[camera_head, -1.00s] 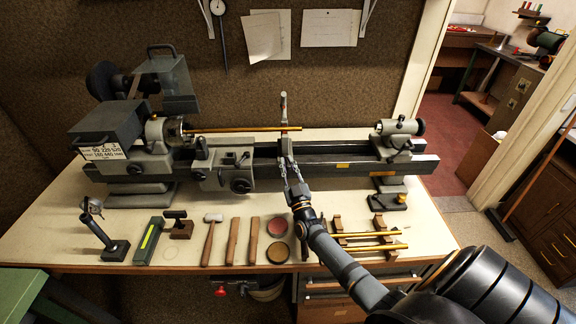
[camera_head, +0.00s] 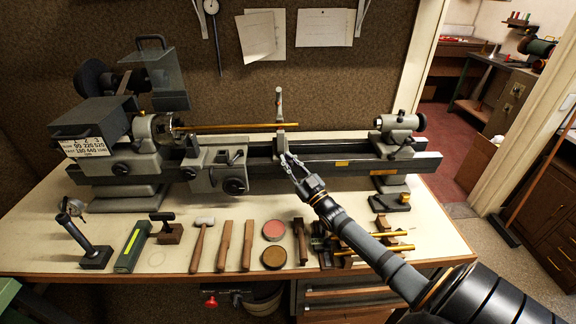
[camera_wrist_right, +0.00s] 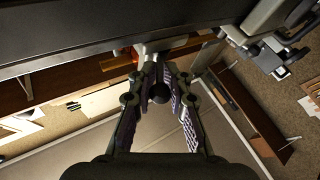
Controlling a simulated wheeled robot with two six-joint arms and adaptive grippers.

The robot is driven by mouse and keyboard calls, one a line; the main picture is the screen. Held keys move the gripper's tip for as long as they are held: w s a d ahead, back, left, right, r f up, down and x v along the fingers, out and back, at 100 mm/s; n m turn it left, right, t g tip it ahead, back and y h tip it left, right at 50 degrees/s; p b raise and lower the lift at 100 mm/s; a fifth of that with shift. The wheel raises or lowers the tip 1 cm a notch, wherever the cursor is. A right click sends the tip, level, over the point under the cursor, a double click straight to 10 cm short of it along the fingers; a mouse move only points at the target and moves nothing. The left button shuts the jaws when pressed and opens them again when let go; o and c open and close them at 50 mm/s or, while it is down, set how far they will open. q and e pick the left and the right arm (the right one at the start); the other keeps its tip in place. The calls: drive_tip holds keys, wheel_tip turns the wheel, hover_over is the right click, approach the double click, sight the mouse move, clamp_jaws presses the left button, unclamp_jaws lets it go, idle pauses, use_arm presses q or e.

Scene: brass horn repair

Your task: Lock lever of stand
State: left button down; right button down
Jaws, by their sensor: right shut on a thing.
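The grey stand (camera_head: 279,108) stands upright on the lathe bed, close to the right end of a long brass rod. My right gripper (camera_head: 290,160) reaches the front of the bed just below the stand. In the right wrist view, the gripper (camera_wrist_right: 158,92) has its two fingers on either side of a dark rounded knob, the end of the lever (camera_wrist_right: 159,91), and is shut on it. Part of the lever is hidden between the fingers. My left gripper is not in view.
The brass rod (camera_head: 235,127) runs left to the headstock chuck. The tailstock (camera_head: 398,134) is to the right. A mallet (camera_head: 201,243), wooden tools, two round tins (camera_head: 274,231) and a rack with brass rods (camera_head: 378,247) lie along the bench front, partly under my right arm.

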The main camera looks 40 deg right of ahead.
drive_tip(key=c, duration=1.3)
unclamp_jaws()
drive_tip(key=shift+o, duration=0.2)
wheel_tip(320, 180, up, 10)
drive_tip(key=shift+f, duration=0.1)
